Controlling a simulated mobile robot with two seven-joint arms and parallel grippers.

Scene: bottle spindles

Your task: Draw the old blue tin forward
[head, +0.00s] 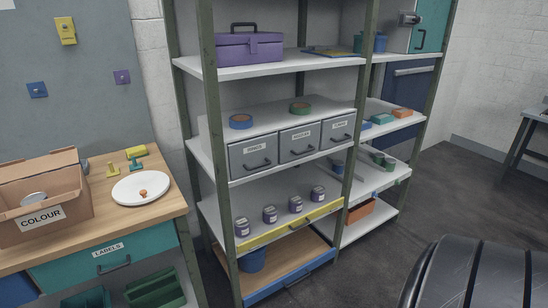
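Other blue containers (380,43) stand on the top shelf of the right unit, partly behind a green post. I cannot tell from labels which of these is the old tin. Neither of my grippers shows in the head view.
Several small lidded jars (296,205) stand on the yellow-edged shelf above the low tin. Grey labelled drawers (253,155) are higher up. A workbench (165,207) with a cardboard box (75,175) stands at left. The dark floor (385,258) right of the shelves is partly clear.

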